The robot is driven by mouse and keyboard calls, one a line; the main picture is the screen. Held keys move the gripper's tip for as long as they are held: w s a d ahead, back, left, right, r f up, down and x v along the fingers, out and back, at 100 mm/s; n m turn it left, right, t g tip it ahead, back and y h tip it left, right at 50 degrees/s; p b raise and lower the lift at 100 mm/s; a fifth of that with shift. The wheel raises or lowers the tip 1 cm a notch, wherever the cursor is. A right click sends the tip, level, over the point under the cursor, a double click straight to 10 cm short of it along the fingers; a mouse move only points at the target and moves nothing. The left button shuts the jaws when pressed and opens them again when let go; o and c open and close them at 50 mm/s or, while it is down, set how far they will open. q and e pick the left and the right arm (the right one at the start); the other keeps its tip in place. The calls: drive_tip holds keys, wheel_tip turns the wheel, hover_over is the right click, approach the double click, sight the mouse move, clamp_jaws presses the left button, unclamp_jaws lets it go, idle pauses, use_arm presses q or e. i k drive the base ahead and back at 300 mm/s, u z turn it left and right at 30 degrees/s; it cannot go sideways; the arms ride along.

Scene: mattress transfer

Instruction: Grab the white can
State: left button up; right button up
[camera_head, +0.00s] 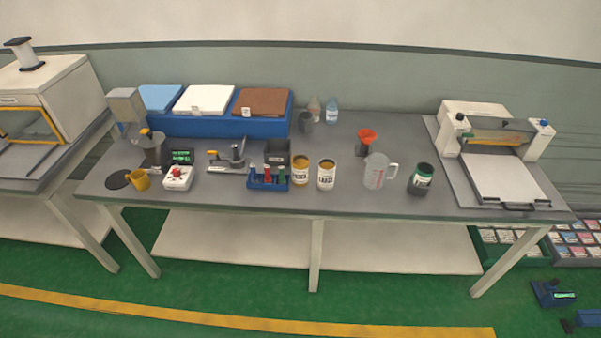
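The white can (326,174) stands upright on the grey workbench (340,200), near its front edge and around the middle. It has a dark label band and a brownish top. A yellow-and-white can (300,170) stands close on its left. A dark green can (421,179) with a light label stands farther right, past a clear measuring jug (376,171). Neither of my grippers is in view.
A blue rack of small bottles (268,180) and a dark box (277,153) are left of the cans. An orange-topped funnel (366,139) stands behind the jug. A white press-like machine (495,155) is at the right end. Green floor lies in front.

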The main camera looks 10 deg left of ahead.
sight(326, 170)
drive_tip(key=u, duration=0.5)
drive_tip(key=k, duration=0.6)
drive_tip(key=u, duration=0.8)
drive_tip(key=i, duration=1.05)
drive_tip(key=z, duration=0.8)
